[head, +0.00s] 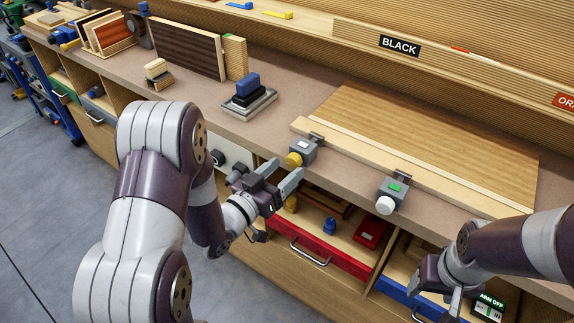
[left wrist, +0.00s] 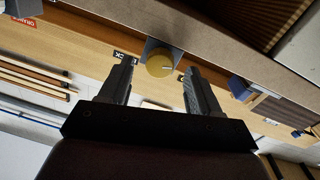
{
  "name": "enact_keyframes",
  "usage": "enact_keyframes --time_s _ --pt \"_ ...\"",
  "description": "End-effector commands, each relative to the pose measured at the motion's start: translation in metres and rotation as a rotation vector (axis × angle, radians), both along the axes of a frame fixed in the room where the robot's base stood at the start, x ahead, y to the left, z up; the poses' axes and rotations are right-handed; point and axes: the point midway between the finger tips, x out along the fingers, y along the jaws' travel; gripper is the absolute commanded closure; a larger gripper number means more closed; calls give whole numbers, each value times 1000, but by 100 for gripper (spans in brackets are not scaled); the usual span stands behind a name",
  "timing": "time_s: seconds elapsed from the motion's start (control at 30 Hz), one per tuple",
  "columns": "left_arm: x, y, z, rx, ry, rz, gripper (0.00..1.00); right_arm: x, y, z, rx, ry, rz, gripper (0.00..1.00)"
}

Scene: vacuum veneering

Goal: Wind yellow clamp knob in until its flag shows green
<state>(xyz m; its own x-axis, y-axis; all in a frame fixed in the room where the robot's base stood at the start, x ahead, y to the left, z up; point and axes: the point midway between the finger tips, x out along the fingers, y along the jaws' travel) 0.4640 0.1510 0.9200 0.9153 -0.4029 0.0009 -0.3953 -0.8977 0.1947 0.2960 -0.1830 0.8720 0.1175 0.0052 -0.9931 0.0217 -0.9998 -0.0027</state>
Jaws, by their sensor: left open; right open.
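The yellow clamp knob (head: 293,160) sticks out from a grey clamp (head: 304,148) on the bench's front edge. A small pale patch shows on top of that clamp; no green is visible there. My left gripper (head: 286,174) is open just in front of the knob. In the left wrist view, the yellow knob (left wrist: 159,63) lies between the two fingertips (left wrist: 160,72), with gaps on both sides. I cannot tell whether the fingertips reach past its face. My right gripper (head: 437,306) is open and empty, low at the lower right, partly cut off by the frame.
A second clamp with a white knob (head: 385,205) and a green flag (head: 394,187) sits to the right. Both clamps are at the front of a wooden panel (head: 430,130). An open red-fronted drawer (head: 320,248) lies below my left gripper. A blue-handled block (head: 248,92) stands behind.

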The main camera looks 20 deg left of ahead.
Motion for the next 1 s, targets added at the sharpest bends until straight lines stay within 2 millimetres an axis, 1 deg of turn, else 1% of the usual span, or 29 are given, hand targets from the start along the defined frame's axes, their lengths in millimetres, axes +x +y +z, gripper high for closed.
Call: enact_keyframes --time_s 0.1,0.2,0.47,0.5,0.57,0.6,0.63,0.77,0.9,1.0 --pt "13 -6 0 2 0 -1 37 0 0 1 0 0 0 37" --pt "18 -7 0 1 1 1 37 0 0 1 0 0 0 37" --pt "19 -8 0 1 1 1 37 0 0 1 0 0 0 37" --pt "19 -8 0 1 1 1 50 0 0 1 0 0 0 37" --pt "19 -8 0 2 0 1 70 0 0 1 0 0 0 37" --pt "19 -8 0 2 0 1 83 0 0 1 0 0 0 37" --pt "19 -8 0 2 0 1 92 0 0 1 0 0 0 37" --pt "19 -8 -1 21 -7 1 93 0 0 -1 0 0 0 37" --pt "19 -7 -2 177 -67 1 93 0 0 -12 0 0 0 37" --pt "19 -7 -1 235 -85 1 93 0 0 -13 0 0 0 37"
